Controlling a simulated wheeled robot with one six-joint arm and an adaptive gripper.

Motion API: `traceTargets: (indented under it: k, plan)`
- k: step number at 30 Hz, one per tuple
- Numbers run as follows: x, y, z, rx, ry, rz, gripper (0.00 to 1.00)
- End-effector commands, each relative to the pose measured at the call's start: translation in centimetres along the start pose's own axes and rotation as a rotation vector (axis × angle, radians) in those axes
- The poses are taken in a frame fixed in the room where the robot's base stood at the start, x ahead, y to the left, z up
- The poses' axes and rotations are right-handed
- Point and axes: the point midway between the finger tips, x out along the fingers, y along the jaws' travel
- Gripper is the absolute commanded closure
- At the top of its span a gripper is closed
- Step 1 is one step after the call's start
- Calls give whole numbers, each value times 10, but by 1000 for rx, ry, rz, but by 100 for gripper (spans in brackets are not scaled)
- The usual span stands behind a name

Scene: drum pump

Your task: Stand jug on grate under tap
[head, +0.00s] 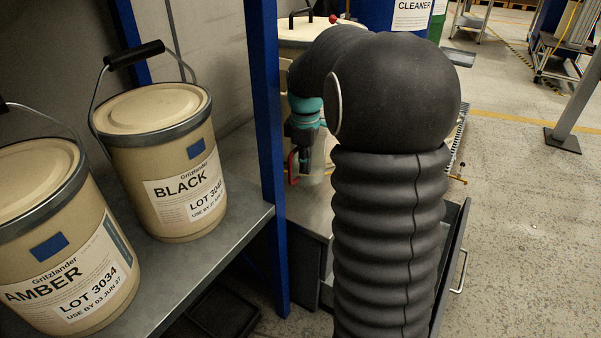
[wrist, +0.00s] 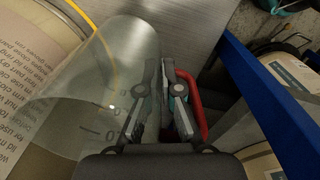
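A clear jug (wrist: 110,75) with scale marks and a red handle (wrist: 193,100) fills the middle left of the wrist view. In the head view its handle (head: 292,167) shows low beside my gripper (head: 303,150). In the wrist view my gripper (wrist: 159,75) has its fingers close together between the jug's clear wall and the outer bar of the handle. Whether they clamp on anything is not clear. A slatted edge, possibly the grate (head: 459,138), shows right of my arm, with a small brass fitting (head: 457,180) below it. My arm hides most of that area.
A blue rack post (head: 268,150) stands left of my arm, beside a shelf (head: 255,222) with pails labelled BLACK (head: 185,190) and AMBER (head: 70,270). A cream drum (head: 305,32) stands behind my arm. An open drawer (head: 452,265) juts out at right.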

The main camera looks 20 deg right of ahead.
Motion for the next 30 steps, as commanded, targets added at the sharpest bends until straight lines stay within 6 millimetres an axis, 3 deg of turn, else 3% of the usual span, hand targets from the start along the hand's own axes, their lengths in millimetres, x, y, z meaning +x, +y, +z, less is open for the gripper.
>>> traceTargets:
  k: [5, 12, 24, 28, 30]
  plan:
    - [0, 4, -14, -4, 0, 0, 100]
    - [34, 4, -15, -1, 0, 0, 100]
    - [38, 3, -14, -2, 0, 0, 100]
    - [38, 3, -14, -1, 0, 0, 69]
    - [38, 3, -14, -1, 0, 0, 69]
